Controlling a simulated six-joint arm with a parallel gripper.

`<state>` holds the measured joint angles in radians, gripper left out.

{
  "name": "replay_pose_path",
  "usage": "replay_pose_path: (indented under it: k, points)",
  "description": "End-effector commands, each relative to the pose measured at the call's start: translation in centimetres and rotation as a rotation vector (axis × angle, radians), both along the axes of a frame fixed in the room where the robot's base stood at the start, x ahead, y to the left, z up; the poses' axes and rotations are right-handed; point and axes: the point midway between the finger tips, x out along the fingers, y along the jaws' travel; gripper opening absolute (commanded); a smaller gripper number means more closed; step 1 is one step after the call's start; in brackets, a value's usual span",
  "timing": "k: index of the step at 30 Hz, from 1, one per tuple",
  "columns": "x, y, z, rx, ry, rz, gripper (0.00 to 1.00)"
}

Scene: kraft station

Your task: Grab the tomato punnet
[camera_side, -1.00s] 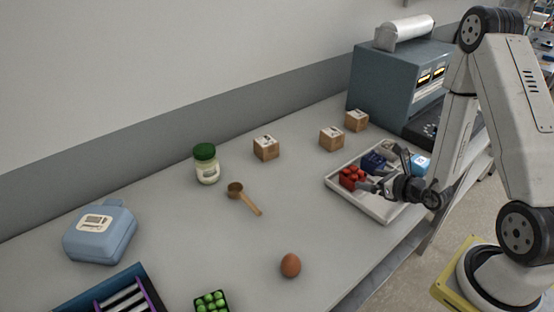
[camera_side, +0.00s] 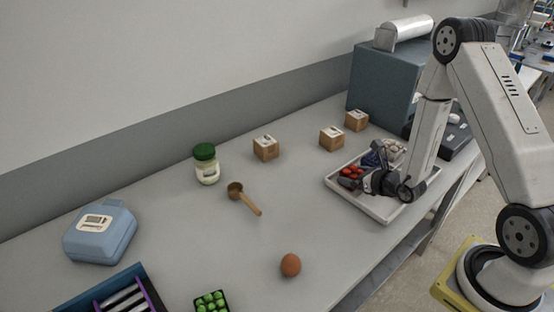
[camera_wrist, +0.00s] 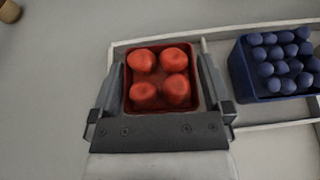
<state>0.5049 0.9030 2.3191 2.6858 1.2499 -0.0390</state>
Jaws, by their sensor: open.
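The tomato punnet (camera_wrist: 161,80) is a red square tub with several red tomatoes. In the wrist view it sits between the two fingers of my gripper (camera_wrist: 160,88), with a finger along its left and right sides. I cannot tell whether the fingers touch it. In the side view the punnet (camera_side: 351,171) lies in the left part of a white tray (camera_side: 376,209), partly hidden by my gripper (camera_side: 364,178). My gripper is open around it, low over the tray.
A blue punnet of blueberries (camera_wrist: 279,62) stands right of the tomatoes in the tray. Small boxes (camera_side: 331,138) stand behind the tray. A wooden scoop (camera_side: 244,198), a jar (camera_side: 206,164) and an egg (camera_side: 290,265) are to the left. The counter between them is clear.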

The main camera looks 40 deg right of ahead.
Motion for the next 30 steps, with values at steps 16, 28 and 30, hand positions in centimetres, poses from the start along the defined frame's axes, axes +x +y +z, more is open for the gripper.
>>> replay_pose_path:
  k: [16, 28, 30]
  points:
    - [0.25, 0.02, -0.10, 0.000, 0.000, 0.001, 1.00]
    - [0.26, 0.01, -0.08, 0.000, -0.001, 0.001, 0.23]
    - [0.26, 0.01, -0.08, 0.000, -0.001, 0.001, 0.23]
